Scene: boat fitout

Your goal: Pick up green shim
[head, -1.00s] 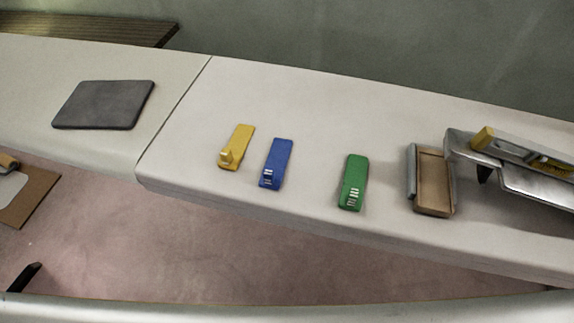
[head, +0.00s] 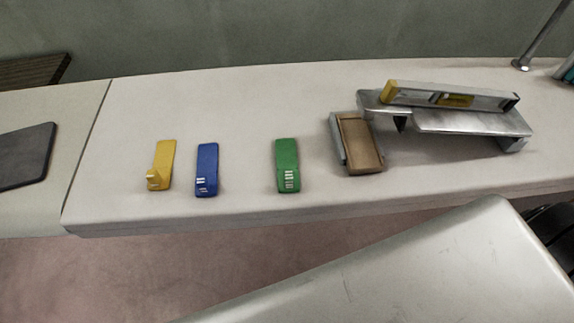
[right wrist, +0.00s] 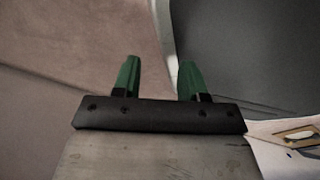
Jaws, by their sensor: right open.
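The green shim (head: 286,163) lies flat on the pale bench top, with white marks at its near end. The blue shim (head: 206,168) and the yellow shim (head: 161,164) lie to its left, apart from it. My right gripper (right wrist: 158,80) shows in the right wrist view with its two green fingers apart and nothing between them. It is away from the green shim, which I cannot make out in that view. My left gripper is in neither current view.
A tan block with a grey side (head: 360,146) lies right of the green shim. Beyond it a metal stand (head: 470,122) carries a yellow-ended level (head: 450,95). A dark mat (head: 22,155) lies far left. A large pale surface (head: 420,265) fills the lower right foreground.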

